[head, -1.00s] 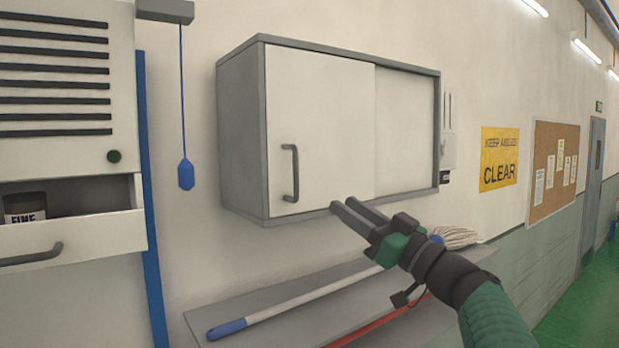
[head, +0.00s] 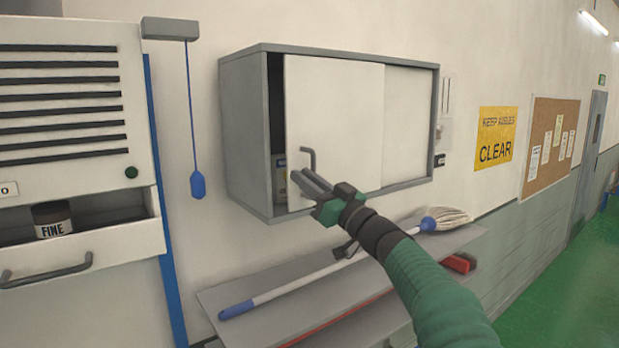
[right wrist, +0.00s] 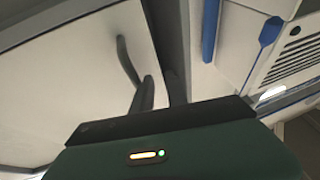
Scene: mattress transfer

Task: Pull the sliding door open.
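The white sliding door (head: 335,110) of the grey wall cabinet (head: 242,135) stands partly open, with a narrow dark gap at its left edge. Its grey bar handle (head: 309,156) is near the door's lower left; its lower part is hidden behind my right gripper in the head view. My right gripper (head: 305,182) is at the handle, its two fingers slightly apart. In the right wrist view the fingers (right wrist: 160,90) lie beside the lower end of the handle (right wrist: 127,62), on the opening's side; whether they touch it is unclear. My left gripper is not in view.
A jar shows inside the gap (head: 280,182). Below the cabinet is a grey shelf (head: 225,293) with a mop (head: 300,283) lying on it. At left, an open drawer (head: 100,245) holds a jar labelled FINE (head: 52,219). A blue pull cord (head: 197,185) hangs between.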

